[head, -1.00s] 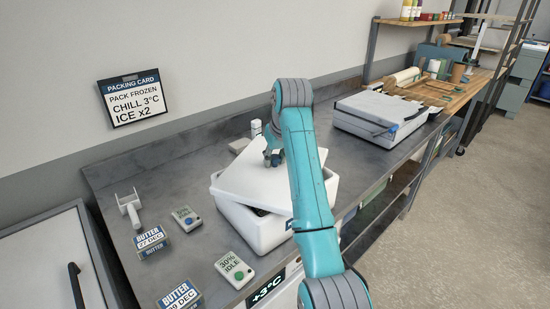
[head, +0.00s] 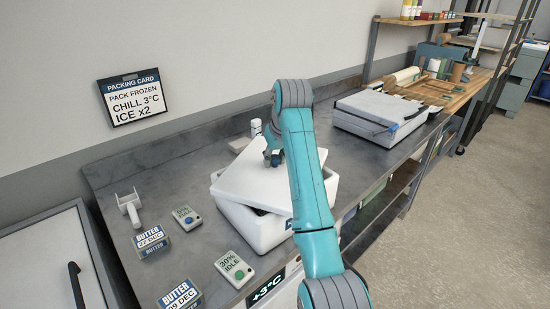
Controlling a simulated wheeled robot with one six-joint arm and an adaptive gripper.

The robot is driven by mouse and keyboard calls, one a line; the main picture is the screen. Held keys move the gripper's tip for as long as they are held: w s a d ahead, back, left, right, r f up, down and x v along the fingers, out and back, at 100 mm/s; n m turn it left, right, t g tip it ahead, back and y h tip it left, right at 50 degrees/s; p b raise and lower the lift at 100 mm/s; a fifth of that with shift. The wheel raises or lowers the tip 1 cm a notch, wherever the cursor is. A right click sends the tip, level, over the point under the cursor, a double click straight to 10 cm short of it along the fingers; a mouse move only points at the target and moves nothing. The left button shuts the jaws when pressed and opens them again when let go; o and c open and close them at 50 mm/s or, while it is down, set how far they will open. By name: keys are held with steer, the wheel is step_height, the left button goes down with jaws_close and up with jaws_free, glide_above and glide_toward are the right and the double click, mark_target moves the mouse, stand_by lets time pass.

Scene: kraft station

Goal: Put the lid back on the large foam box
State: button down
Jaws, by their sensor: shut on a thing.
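The large white foam box (head: 250,226) stands on the grey counter in the middle of the head view. Its white lid (head: 252,178) lies over the top of the box, tilted and skewed, with a dark gap showing along the near edge. My gripper (head: 273,158) is shut on the lid near its far right part. My teal arm hides the right part of the lid and box, so I cannot tell how the lid sits there.
A grey soft case (head: 378,116) lies at the right on the counter (head: 160,165). A packing card (head: 133,98) hangs on the wall.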

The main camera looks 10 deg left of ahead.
stand_by(0.4)
steer(key=c, duration=0.7)
jaws_free()
steer(key=o, duration=0.5)
steer(key=shift+c, duration=0.2)
steer(key=shift+r, duration=0.1)
steer(key=shift+r, duration=3.4)
jaws_close()
